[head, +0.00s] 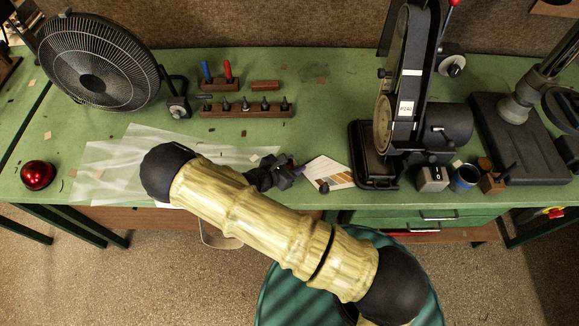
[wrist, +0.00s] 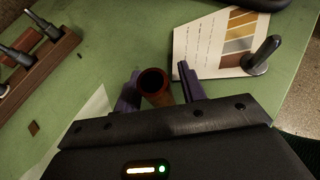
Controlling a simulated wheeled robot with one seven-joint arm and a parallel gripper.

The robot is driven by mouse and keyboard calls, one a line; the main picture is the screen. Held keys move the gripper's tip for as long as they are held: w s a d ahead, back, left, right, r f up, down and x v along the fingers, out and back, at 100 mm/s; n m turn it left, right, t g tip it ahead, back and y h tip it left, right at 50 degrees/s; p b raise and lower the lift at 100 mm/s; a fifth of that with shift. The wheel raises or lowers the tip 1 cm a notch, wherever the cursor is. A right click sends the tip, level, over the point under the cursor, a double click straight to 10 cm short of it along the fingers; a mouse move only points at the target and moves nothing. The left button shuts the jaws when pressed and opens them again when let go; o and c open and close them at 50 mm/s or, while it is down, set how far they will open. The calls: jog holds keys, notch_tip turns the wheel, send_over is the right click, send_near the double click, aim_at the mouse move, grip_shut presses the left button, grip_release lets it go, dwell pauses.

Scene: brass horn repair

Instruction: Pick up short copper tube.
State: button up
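The short copper tube (wrist: 155,88) shows in the wrist view as a reddish-brown hollow cylinder, its dark open end facing the camera. It is between the two purple fingers of my gripper (wrist: 160,80). The left finger is close beside the tube, and a narrow gap shows between the tube and the right finger, so the gripper looks open around it. The tube's lower part is hidden by the gripper body. In the head view my gripper (head: 292,168) is low over the green bench near its front edge, and I cannot make out the tube there.
A wooden tool rack (head: 247,111) stands behind. A belt sander (head: 405,110) is to the right, a clear sheet (head: 115,160) to the left.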

grip_shut()
notch_tip(320, 180, up, 10)
jog(key=b, duration=0.2)
jog(key=shift+b, duration=0.35)
dwell(0.6)
